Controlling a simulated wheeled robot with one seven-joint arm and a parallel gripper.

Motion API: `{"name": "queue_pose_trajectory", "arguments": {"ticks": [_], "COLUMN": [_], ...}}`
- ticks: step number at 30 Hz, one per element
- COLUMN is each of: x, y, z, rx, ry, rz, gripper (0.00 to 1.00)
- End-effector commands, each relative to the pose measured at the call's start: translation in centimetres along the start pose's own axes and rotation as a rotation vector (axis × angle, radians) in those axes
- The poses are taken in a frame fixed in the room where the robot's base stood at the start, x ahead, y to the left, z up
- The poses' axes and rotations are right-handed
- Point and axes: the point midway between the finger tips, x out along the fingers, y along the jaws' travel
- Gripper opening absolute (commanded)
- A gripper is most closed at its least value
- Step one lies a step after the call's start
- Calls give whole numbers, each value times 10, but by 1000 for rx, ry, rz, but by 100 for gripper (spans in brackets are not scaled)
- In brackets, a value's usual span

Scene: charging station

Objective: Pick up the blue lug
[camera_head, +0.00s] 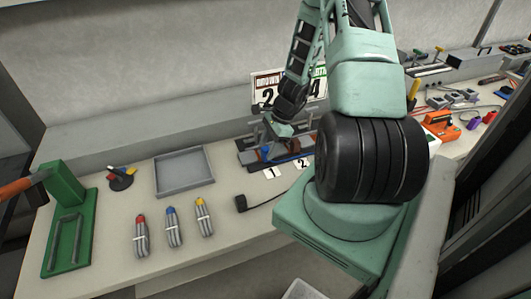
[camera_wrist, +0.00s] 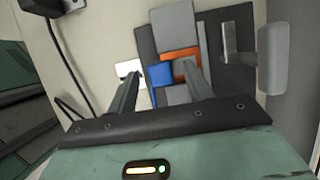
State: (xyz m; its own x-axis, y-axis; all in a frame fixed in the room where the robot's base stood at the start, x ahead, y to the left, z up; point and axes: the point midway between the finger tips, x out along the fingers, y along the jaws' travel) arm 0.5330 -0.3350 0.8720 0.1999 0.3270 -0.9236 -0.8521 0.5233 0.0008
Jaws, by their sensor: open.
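In the wrist view my gripper (camera_wrist: 161,68) is open, its two fingers apart and pointing at a dark fixture (camera_wrist: 148,42). A small blue block (camera_wrist: 160,74) shows between the fingers beside an orange part (camera_wrist: 185,70). In the head view my gripper (camera_head: 284,128) is over the fixture (camera_head: 246,154) at the back of the bench, where a blue spot (camera_head: 265,153) shows. I cannot tell whether the fingers touch the blue block. A blue-tipped grey bundle (camera_head: 173,229) lies at the front, between a red-tipped and a yellow-tipped one.
A grey tray (camera_head: 184,190) and a small round holder (camera_head: 121,180) with coloured pieces lie left of the fixture. A green stand (camera_head: 65,188) is at the far left. A sign (camera_head: 264,90) stands behind. Tools crowd the right; the front middle is fairly clear.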

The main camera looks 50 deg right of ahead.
Motion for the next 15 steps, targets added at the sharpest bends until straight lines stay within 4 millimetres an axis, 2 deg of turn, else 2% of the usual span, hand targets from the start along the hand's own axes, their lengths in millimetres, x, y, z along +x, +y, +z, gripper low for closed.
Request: {"name": "queue_pose_trajectory", "arguments": {"ticks": [5, 13, 14, 15], "x": [17, 20, 20, 20], "y": [0, -1, -1, -1], "z": [0, 0, 0, 0], "rx": [1, -1, -1, -1], "ry": [-1, 1, 1, 1], "rz": [1, -1, -1, -1], "gripper": [51, 51, 48, 37]}}
